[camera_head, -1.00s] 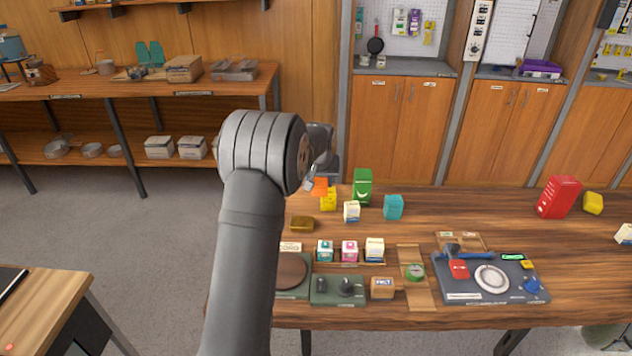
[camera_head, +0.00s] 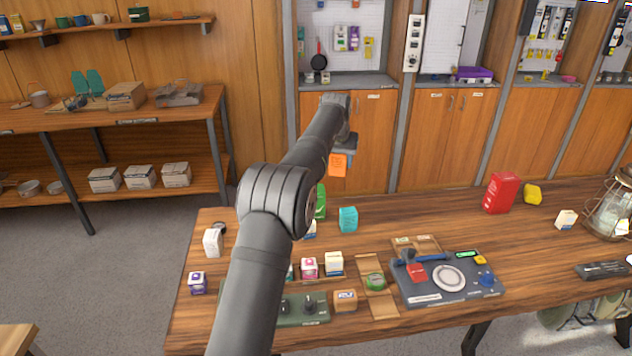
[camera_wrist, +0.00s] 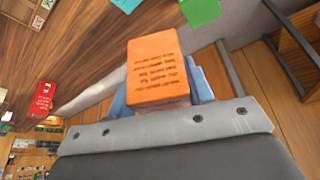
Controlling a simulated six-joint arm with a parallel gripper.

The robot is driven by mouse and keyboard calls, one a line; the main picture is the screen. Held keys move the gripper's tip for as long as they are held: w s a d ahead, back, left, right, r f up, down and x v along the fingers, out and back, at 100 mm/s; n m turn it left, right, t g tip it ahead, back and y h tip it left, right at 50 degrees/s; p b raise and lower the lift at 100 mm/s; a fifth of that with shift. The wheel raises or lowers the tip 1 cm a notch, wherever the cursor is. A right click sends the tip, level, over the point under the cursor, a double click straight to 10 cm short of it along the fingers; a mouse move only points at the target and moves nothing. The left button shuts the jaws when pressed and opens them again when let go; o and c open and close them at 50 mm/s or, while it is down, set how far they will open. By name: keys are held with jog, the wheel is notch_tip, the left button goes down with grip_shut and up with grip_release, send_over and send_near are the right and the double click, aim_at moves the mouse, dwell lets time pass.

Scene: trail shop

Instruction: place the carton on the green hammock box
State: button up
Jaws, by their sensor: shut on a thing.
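The carton (camera_head: 338,165) is a small orange box, held in the air above the far part of the table. It fills the middle of the wrist view (camera_wrist: 157,70), with lines of dark print on its face. My gripper (camera_head: 341,150) is shut on it, with bluish fingers at its sides in the wrist view. The green hammock box (camera_head: 320,203) stands on the table below and left of the carton in the head view, mostly hidden behind my arm. A green top (camera_wrist: 201,10) at the upper edge of the wrist view looks like the same box.
A teal box (camera_head: 348,219) stands close to the green box. A red box (camera_head: 501,193) and a yellow item (camera_head: 532,194) stand farther right. Small cartons and a dark tray (camera_head: 430,293) sit nearer the front. The table between teal and red boxes is clear.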

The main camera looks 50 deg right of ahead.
jog(key=w+f, duration=0.1)
jog(key=w, duration=0.2)
jog(key=w+f, duration=0.4)
jog(key=w, duration=0.1)
jog(key=shift+w+d+f, duration=0.1)
jog(key=shift+w+d, duration=0.05)
jog(key=shift+w, duration=0.2)
jog(key=shift+w+f, duration=0.1)
jog(key=shift+f, duration=1.95)
jog(key=shift+f, duration=0.15)
jog(key=o, duration=1.1)
jog(key=shift+c, duration=0.2)
jog(key=shift+r, duration=0.5)
jog(key=v, duration=1.1)
jog(key=shift+a, duration=0.3)
